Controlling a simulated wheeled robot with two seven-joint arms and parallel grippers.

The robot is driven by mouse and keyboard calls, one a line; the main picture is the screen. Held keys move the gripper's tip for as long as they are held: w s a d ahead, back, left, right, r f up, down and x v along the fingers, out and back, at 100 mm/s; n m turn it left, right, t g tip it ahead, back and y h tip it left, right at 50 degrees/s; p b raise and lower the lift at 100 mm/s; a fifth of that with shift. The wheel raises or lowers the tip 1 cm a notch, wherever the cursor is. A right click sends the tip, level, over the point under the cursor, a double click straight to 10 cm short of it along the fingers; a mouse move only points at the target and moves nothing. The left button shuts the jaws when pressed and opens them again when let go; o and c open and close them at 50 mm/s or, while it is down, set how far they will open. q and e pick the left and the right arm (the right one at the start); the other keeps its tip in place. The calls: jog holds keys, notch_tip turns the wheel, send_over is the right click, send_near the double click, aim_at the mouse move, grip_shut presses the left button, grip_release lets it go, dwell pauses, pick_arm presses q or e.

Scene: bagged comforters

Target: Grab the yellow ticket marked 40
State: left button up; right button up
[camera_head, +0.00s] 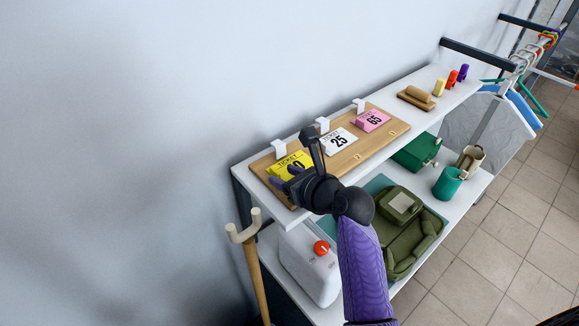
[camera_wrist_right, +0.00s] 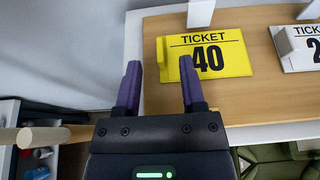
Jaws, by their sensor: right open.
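The yellow ticket marked 40 (camera_wrist_right: 228,55) lies on a wooden board (camera_wrist_right: 270,110) in the right wrist view, below a white hook. In the head view the same yellow ticket (camera_head: 287,164) is at the board's near left end, partly hidden by my right gripper (camera_head: 283,177). My right gripper also shows in the right wrist view (camera_wrist_right: 160,85), its two purple fingers apart and empty. My left gripper is not in view.
A white ticket 25 (camera_head: 339,140) and a pink ticket 65 (camera_head: 373,120) lie farther along the board, each by a white hook. The board rests on a white shelf (camera_head: 430,108). A wooden stand with pegs (camera_head: 244,230) is at the left.

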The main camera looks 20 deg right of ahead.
aim_at(276, 171)
jog(key=x, duration=0.3)
jog(key=shift+w, duration=0.2)
jog(key=shift+s, duration=0.15)
jog(key=shift+c, duration=0.3)
grip_shut()
